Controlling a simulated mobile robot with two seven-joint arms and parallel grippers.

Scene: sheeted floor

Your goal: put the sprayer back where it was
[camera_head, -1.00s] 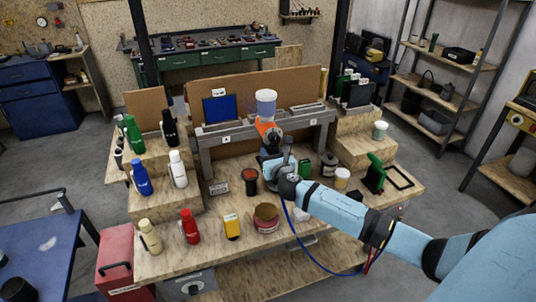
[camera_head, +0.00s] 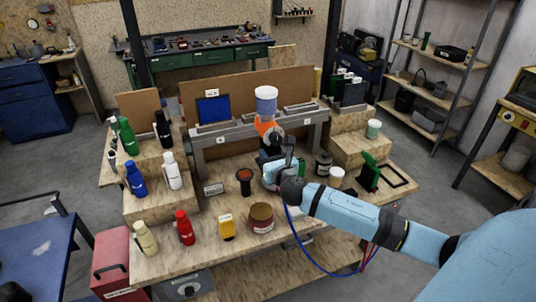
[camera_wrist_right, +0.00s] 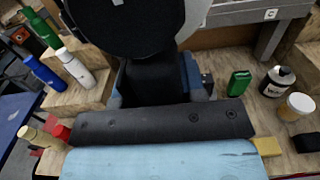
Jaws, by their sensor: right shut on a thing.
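The sprayer, with a pale grey-blue cup (camera_head: 266,100) on top and an orange body (camera_head: 266,128), stands upright in front of the grey rack (camera_head: 236,132) in the head view. My right gripper (camera_head: 275,150) is shut on its lower part, which the gripper and wrist largely hide. In the right wrist view a large black round part (camera_wrist_right: 125,20) fills the top, and the fingertips and grip are hidden. The rack carries small letter labels, with A to the left of the sprayer. I cannot tell whether the sprayer touches the rack. My left gripper is not in view.
On the workbench (camera_head: 165,262) stand a red bottle (camera_head: 184,228), a yellow container (camera_head: 227,227), a brown tin (camera_head: 261,217) and a dark red-topped item (camera_head: 244,181). A black jar (camera_head: 323,164) and a white-lidded jar (camera_head: 336,178) are close right of my wrist. Bottles fill the left steps.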

